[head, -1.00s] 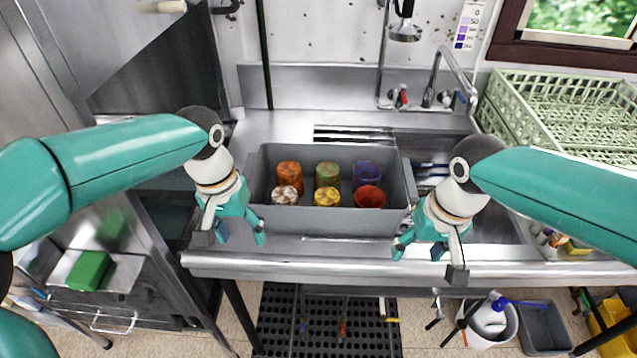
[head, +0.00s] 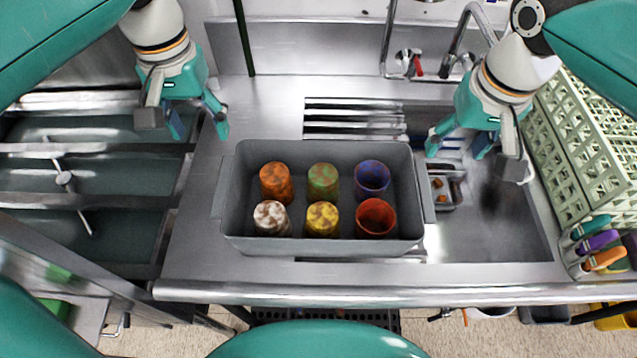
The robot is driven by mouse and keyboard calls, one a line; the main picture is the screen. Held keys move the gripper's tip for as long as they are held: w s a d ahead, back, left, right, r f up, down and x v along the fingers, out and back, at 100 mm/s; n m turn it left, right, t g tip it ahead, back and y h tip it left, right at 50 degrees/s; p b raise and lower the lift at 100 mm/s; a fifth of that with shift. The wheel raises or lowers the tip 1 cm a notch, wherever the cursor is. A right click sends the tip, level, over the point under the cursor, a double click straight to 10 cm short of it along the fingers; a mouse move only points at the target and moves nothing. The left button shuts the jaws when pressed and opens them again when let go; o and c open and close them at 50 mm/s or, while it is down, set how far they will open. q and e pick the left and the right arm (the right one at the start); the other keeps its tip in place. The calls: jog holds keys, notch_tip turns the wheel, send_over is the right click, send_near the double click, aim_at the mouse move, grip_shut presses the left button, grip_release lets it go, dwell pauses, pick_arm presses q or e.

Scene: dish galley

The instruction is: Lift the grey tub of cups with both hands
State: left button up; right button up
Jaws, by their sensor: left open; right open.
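The grey tub (head: 320,247) stands on the steel counter in the middle of the head view. It holds several cups in two rows: an orange cup (head: 276,183), a green cup (head: 323,183) and a blue cup (head: 371,180) behind, and a white cup (head: 271,218), a yellow cup (head: 321,219) and a red cup (head: 375,218) in front. My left gripper (head: 200,132) is open and empty, above and to the left of the tub's back left corner. My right gripper (head: 455,151) is open and empty, right of the tub's back right corner. Neither appears to touch the tub.
A sink basin (head: 500,225) lies right of the tub, with a small grey container (head: 445,190) in it. A pale green rack (head: 590,150) stands at the right, with coloured-handled items (head: 600,250) before it. A tap (head: 465,45) rises behind. Counter left of the tub is clear.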

aim_at(223, 184)
pick_arm(q)
notch_tip(223, 184, down, 17)
jog(key=shift+a+r, duration=0.1)
pick_arm(e)
jog(key=w+f, duration=0.1)
jog(key=f, duration=1)
jog(key=w+f, duration=0.1)
jog(key=f, duration=0.4)
jog(key=shift+w+a+f, duration=0.1)
jog(key=shift+w+f, duration=0.2)
jog(key=shift+f, duration=0.05)
pick_arm(q)
grip_shut()
pick_arm(e)
grip_shut()
jog(key=shift+r, duration=0.1)
